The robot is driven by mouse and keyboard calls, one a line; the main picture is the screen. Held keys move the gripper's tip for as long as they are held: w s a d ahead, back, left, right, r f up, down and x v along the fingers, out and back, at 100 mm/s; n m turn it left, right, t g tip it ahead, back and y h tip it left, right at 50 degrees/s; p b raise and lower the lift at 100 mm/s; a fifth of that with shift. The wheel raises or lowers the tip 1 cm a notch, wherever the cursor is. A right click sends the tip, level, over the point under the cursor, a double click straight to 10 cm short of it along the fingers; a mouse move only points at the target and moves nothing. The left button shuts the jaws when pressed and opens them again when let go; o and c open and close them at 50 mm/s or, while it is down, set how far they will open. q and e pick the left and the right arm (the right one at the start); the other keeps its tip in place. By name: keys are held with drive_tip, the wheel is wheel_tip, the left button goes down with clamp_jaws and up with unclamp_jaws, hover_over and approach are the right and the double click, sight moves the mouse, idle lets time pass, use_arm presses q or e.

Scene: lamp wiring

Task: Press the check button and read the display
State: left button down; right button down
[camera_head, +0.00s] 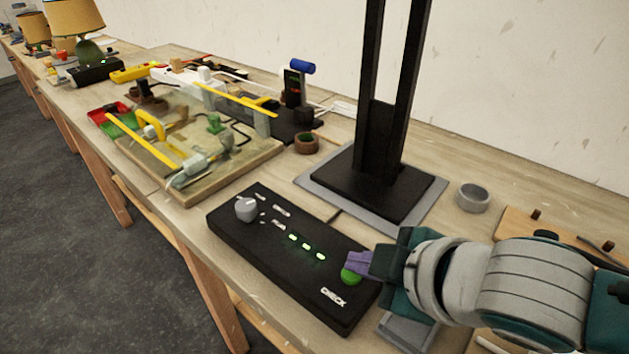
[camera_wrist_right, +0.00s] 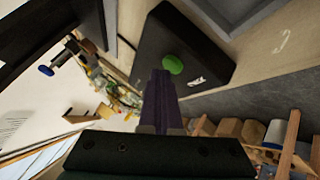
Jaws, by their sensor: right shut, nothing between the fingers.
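The black check box (camera_head: 240,232) lies near the table's front edge, with a grey knob, three lit green lights (camera_head: 306,246) and the word CHECK. Its green check button (camera_head: 350,278) is at the near right end, and it also shows in the right wrist view (camera_wrist_right: 173,64). My right gripper (camera_head: 357,263) is shut and empty, its purple fingers at the button and partly covering it in the head view. In the wrist view the fingertips (camera_wrist_right: 160,74) end just beside the button. I cannot tell whether they touch it. My left gripper is not in view.
A black column stands on a grey-edged base (camera_head: 325,188) behind the box. A wooden board (camera_head: 255,158) with yellow bars and wiring parts lies to the left. A grey ring (camera_head: 473,198) sits behind my right arm. A black device with small red marks (camera_head: 293,90) stands farther back.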

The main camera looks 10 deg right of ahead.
sight(359, 279)
drive_tip(key=shift+f, duration=0.4)
drive_tip(key=shift+r, duration=0.1)
idle(0.5)
drive_tip(key=shift+r+p, duration=0.75)
wheel_tip(359, 279, up, 5)
drive_tip(key=p, duration=0.5)
idle(0.6)
